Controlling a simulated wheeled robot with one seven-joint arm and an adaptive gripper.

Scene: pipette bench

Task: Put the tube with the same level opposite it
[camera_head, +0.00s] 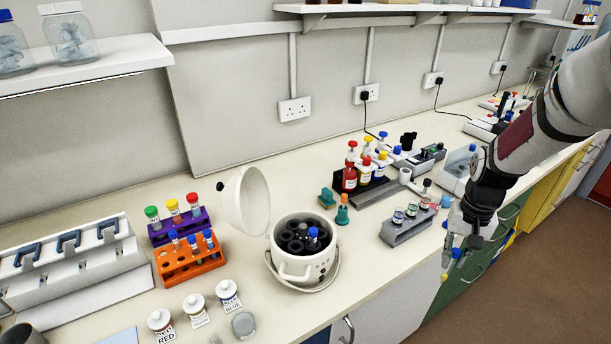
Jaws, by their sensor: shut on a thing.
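The white centrifuge (296,268) stands open at the middle of the bench, its lid (246,201) tipped up to the left. One blue-capped tube (312,236) sits in its dark rotor; the other holes I can see look empty. The orange rack (190,263) at left holds blue-capped tubes (192,242); their levels are too small to read. My gripper (449,265) is at right, by the bench's front edge, far from the centrifuge. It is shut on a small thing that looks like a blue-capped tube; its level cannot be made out.
A purple rack (178,226) with green, yellow and red caps stands behind the orange rack. Labelled bottles (229,295) stand in front. A grey rack (408,228) and a dark rack of capped bottles (365,183) lie right of the centrifuge. Shelves (100,63) hang above.

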